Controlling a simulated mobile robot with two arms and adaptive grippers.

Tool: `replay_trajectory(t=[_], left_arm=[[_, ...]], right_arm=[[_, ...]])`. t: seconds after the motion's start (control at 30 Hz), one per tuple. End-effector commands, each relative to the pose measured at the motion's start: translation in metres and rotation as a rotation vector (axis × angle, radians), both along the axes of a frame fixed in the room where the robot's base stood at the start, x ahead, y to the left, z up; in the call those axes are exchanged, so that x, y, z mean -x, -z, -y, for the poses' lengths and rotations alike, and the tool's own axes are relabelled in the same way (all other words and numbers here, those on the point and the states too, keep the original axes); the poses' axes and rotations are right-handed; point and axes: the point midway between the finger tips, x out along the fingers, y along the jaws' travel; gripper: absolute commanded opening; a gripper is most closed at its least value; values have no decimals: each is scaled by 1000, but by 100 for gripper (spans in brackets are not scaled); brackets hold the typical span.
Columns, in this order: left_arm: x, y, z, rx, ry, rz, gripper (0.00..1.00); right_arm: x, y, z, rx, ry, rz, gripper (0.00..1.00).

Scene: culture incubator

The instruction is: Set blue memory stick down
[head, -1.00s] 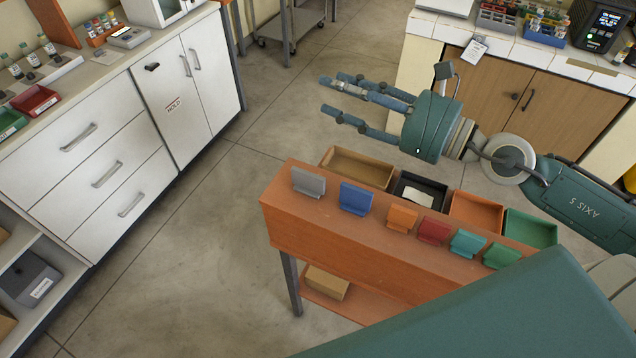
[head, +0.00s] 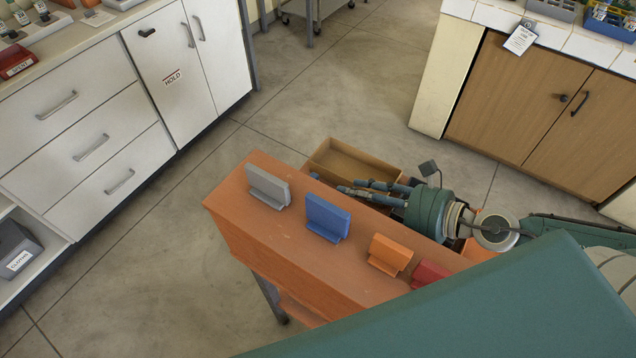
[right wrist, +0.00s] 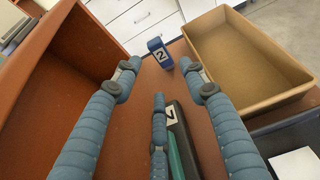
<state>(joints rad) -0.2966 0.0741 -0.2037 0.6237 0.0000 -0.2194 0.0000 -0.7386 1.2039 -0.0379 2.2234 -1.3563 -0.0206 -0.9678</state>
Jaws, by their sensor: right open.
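A small blue block, which looks like the blue memory stick (right wrist: 160,52), stands on the orange-brown ledge (right wrist: 142,115) in the right wrist view. It bears a white label reading 2. My right gripper (right wrist: 160,78) is open, its fingers spread, and the blue block is just beyond the fingertips, apart from them. A dark and teal item (right wrist: 182,140) with a white label lies on the ledge, partly behind the lower finger. In the head view my right gripper (head: 350,187) is low behind the stand, partly hidden by it. My left gripper is not in view.
A brown open bin (right wrist: 240,55) sits beside the ledge and looks empty. The orange-brown stand (head: 300,235) carries grey (head: 268,185), blue (head: 327,216), orange (head: 388,254) and red (head: 430,273) upright holders. White drawers (head: 85,135) are at left, a wooden cabinet (head: 520,100) at right.

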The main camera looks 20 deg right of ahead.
Motion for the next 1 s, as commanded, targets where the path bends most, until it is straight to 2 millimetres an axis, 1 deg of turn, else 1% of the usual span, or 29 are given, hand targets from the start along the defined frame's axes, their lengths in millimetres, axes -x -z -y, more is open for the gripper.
replay_trajectory(t=[0.03, 0.13, 0.3, 0.4, 0.47, 0.6, 0.77, 0.87, 0.97, 1.0], left_arm=[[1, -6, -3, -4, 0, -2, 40], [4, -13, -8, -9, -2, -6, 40], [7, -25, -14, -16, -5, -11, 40], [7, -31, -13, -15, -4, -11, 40], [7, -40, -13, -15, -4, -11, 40], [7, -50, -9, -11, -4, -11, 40], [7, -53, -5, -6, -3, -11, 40], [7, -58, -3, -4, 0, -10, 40], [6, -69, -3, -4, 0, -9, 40], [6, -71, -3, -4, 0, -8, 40]], right_arm=[[-3, -4, -1, -2, 2, 4, 43], [-9, -4, -3, -4, 5, 6, 43], [-17, 0, -11, -3, 3, 5, 43], [-21, 3, -15, 1, -2, 6, 43], [-27, 4, -18, 0, 4, 6, 43], [-36, 11, -25, -1, 3, 5, 43], [-40, 17, -31, 1, 0, 4, 43], [-44, 19, -35, -2, 1, 3, 43], [-53, 23, -44, -2, 1, 5, 43], [-57, 27, -48, -2, 0, 4, 43]])
